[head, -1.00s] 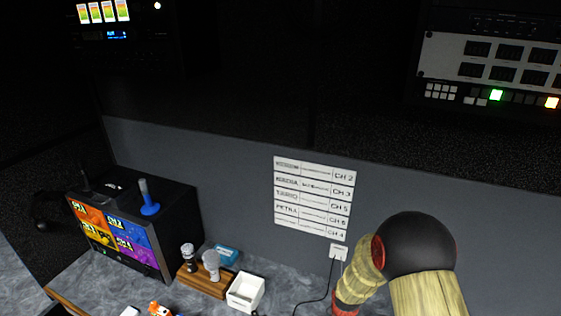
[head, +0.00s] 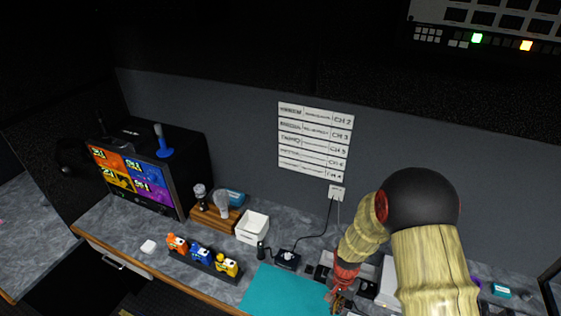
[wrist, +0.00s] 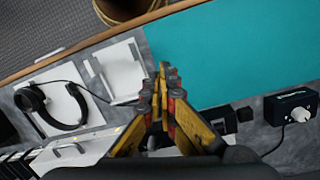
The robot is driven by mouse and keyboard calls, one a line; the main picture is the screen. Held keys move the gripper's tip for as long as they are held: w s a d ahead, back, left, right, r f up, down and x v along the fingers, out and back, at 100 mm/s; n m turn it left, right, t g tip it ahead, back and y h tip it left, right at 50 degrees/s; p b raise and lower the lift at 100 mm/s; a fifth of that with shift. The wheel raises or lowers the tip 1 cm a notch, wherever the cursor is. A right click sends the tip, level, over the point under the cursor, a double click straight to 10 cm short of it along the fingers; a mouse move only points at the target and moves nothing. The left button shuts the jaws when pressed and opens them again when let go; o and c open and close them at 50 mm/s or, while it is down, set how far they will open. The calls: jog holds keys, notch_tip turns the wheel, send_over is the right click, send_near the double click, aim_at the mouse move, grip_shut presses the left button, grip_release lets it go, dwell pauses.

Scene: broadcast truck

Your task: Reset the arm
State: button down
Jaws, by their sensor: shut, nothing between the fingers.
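My arm comes in from the right in the head view, with its gripper (head: 340,293) low at the bottom, over the counter by the teal mat. In the wrist view my gripper (wrist: 168,72) has its yellow and dark fingers together at the tips, with nothing between them. The fingers point toward the edge of the teal mat (wrist: 230,55). The mat also shows in the head view (head: 275,292). My arm hides part of the counter behind it.
Three toy figures (head: 201,254) stand on a dark base. A white box (head: 252,227), a monitor (head: 135,182) and a small dark device with a knob (head: 287,259) stand on the counter. In the wrist view, headphones (wrist: 38,103) lie on a white sheet. The mat's visible area is clear.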

jog(key=s+r+n+t+b, duration=0.3)
jog(key=s+r+b, duration=0.4)
jog(key=r+b, duration=0.3)
jog(key=s+r+n+t+b, duration=0.4)
jog(key=s+r+b, duration=0.3)
jog(key=r+b, duration=0.3)
jog(key=shift+r+n+b, duration=0.3)
jog(key=shift+n+b, duration=0.1)
jog(key=shift+b, duration=0.8)
jog(key=shift+s, duration=0.1)
